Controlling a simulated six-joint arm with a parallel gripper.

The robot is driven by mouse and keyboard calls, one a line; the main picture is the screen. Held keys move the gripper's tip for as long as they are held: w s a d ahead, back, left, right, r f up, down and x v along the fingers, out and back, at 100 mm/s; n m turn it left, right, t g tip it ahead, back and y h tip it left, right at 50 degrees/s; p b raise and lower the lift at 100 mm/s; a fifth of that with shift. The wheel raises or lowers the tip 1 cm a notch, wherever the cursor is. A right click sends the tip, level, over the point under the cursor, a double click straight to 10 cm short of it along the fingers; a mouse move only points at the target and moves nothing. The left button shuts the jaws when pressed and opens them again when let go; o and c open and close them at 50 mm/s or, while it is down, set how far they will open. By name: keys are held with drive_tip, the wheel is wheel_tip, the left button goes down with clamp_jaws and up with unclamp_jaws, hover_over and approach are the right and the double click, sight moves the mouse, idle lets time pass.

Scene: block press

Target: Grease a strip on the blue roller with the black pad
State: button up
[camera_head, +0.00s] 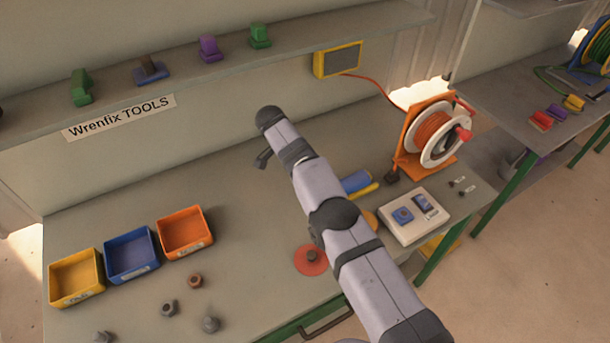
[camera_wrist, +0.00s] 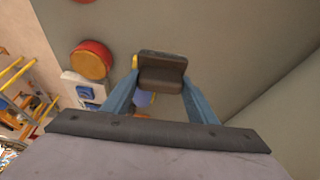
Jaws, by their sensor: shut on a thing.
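The blue roller (camera_head: 355,182) lies on the bench just right of my arm, with a yellow bar (camera_head: 367,191) along its near side. My arm hides its left end. In the wrist view, my gripper (camera_wrist: 161,79) is shut on the black pad (camera_wrist: 162,66), a dark block between the two blue fingers. A bluish piece behind the pad, probably the roller (camera_wrist: 145,99), shows between the fingers. The pad seems apart from it; contact is not clear. In the head view the gripper end is mostly hidden by my arm.
A white box with blue parts (camera_head: 432,227) and an orange cable reel (camera_head: 407,160) stand to the right. A red disc (camera_head: 303,262) lies near the front edge. Yellow (camera_head: 76,293), blue (camera_head: 131,270) and orange (camera_head: 184,247) bins stand left.

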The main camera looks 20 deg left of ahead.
drive_tip(key=shift+w+d+r, duration=0.1)
drive_tip(key=shift+w+d, duration=0.2)
drive_tip(key=shift+w, duration=0.05)
drive_tip(key=w+d+r+n+y, duration=0.15)
drive_tip(key=d+n, duration=0.25)
drive_tip(key=d, duration=0.4)
drive_tip(key=s+d+n+t+y+b, duration=0.1)
drive_tip(key=s+d+n+b, duration=0.1)
drive_tip(key=s+d+n, duration=0.2)
drive_tip(key=s+d, duration=0.3)
drive_tip(key=d, duration=0.3)
drive_tip(key=shift+s+d+n+y, duration=0.15)
drive_tip(key=shift+s+n+y, duration=0.15)
drive_tip(key=shift+s+y, duration=0.05)
drive_tip(key=shift+f+b, duration=2)
drive_tip(key=shift+f, duration=0.9)
drive_tip(key=shift+s+f+b, duration=0.1)
drive_tip(key=shift+f+b, duration=0.5)
drive_tip(key=shift+b, duration=0.1)
drive_tip(key=shift+r, duration=0.1)
idle(0.3)
